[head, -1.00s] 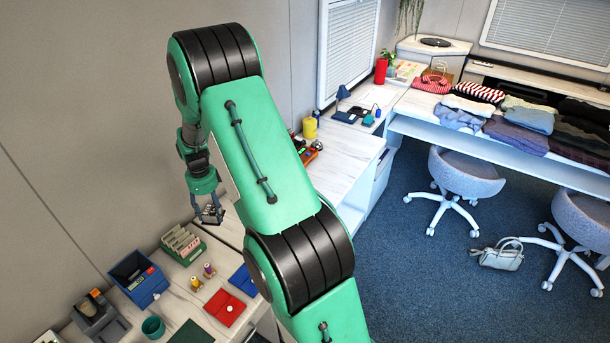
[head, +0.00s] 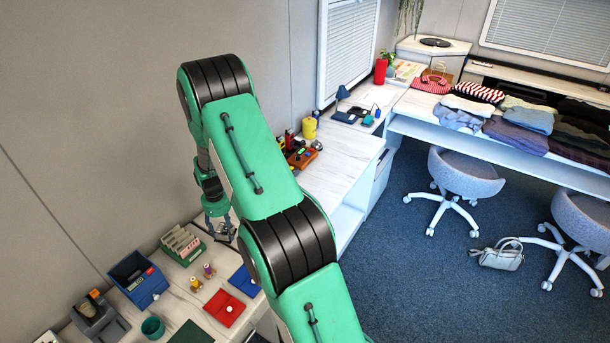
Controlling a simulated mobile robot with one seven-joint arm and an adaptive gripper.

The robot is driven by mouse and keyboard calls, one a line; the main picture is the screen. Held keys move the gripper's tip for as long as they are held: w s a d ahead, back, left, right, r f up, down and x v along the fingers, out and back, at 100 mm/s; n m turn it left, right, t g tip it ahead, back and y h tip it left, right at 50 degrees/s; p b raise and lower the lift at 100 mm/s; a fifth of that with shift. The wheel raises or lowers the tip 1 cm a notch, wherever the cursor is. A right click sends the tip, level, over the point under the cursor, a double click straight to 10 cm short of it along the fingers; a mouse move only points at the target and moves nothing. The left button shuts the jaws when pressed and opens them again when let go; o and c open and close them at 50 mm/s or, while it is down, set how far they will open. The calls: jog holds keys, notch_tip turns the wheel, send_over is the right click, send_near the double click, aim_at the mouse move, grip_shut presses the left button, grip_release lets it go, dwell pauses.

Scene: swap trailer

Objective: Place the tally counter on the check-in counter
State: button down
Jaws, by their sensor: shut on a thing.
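My gripper (head: 221,234) is at the end of my green arm, over the back of the pale marbled counter (head: 186,299) at lower left. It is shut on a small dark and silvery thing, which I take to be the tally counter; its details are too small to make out. The gripper is just right of a green tray of cards. I cannot tell its exact height above the surface. Another pale counter (head: 345,165) stands behind my arm; which one is the check-in counter, the frames do not show clearly. My arm hides part of both.
Near the gripper are the green card tray (head: 182,245), a blue bin (head: 138,280), small bottles (head: 209,271), a red mat (head: 224,308) and a blue mat (head: 244,281). An orange device (head: 302,158) and yellow canister (head: 309,128) stand on the farther counter.

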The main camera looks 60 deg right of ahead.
dwell(0.4)
jog(key=w+d, duration=0.3)
jog(key=d, duration=0.1)
jog(key=w+d+b, duration=0.1)
jog(key=w+d, duration=0.3)
jog(key=d, duration=0.1)
jog(key=w+d+b, duration=0.1)
jog(key=w+d, duration=0.3)
jog(key=d, duration=0.1)
jog(key=shift+d, duration=0.2)
jog(key=shift+r, duration=0.1)
jog(key=shift+f+b, duration=0.35)
jog(key=shift+f, duration=1.4)
jog(key=shift+f, duration=0.15)
jog(key=c, duration=0.7)
grip_release()
jog(key=shift+s, duration=0.1)
jog(key=shift+o, duration=0.2)
